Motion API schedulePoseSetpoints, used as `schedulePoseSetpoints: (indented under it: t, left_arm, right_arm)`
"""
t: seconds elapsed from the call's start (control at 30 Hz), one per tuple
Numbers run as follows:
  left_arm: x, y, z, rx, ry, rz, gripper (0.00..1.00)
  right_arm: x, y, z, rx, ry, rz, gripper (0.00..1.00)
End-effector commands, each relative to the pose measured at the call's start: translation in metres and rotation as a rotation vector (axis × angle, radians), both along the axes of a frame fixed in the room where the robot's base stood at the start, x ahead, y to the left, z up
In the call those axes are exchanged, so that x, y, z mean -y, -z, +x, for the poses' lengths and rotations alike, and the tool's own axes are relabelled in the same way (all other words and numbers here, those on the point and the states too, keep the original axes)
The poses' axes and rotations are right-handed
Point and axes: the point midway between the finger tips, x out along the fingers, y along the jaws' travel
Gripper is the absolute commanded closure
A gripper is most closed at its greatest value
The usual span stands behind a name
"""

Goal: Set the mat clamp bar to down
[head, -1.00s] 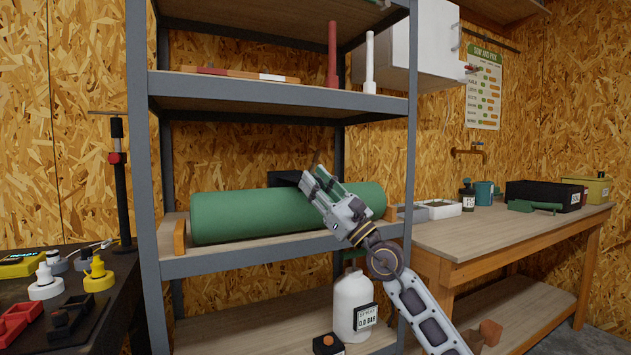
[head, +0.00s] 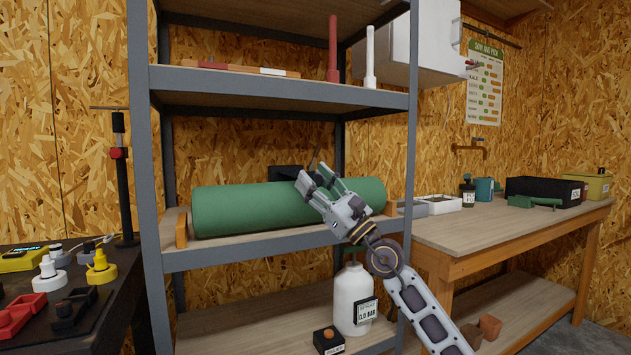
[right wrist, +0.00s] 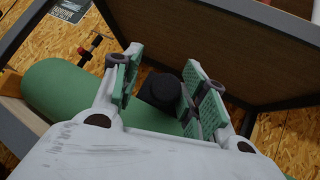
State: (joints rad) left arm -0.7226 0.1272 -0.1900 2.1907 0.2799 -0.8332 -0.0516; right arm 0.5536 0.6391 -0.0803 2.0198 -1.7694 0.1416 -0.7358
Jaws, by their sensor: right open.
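A green rolled mat (head: 240,208) lies along the middle shelf between wooden end blocks. A black block-like part (head: 285,172) shows above and behind the roll, partly hidden by my gripper. I cannot tell for certain that this is the mat clamp bar or how it is set. My right gripper (head: 312,180) is open in front of the roll's upper right half, its fingertips near the black part. In the right wrist view, a black part (right wrist: 160,90) shows between the spread green-padded fingers (right wrist: 158,82), with no clear contact. My left gripper is not in view.
The shelf's grey front edge (head: 240,254) and uprights frame the space, with another shelf (head: 270,97) overhead. A white bottle (head: 350,300) stands below. A wooden bench (head: 480,232) is at right and a dark bench with small tools at left.

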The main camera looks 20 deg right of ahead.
Motion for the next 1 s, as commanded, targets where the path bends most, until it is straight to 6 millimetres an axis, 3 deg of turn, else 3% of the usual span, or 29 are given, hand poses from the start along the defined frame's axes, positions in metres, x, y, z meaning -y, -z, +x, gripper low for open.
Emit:
schedulePoseSetpoints:
  t: [0.03,0.43,1.0]
  left_arm:
    - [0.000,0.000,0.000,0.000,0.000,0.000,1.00]
    - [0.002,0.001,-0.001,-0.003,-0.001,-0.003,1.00]
    - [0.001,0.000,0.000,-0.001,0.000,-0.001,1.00]
  right_arm:
    - [0.002,0.007,0.006,-0.016,0.004,-0.002,0.53]
    - [0.005,0.008,0.005,-0.013,0.009,-0.001,0.53]
    - [0.013,0.019,-0.014,-0.008,0.007,0.001,0.53]
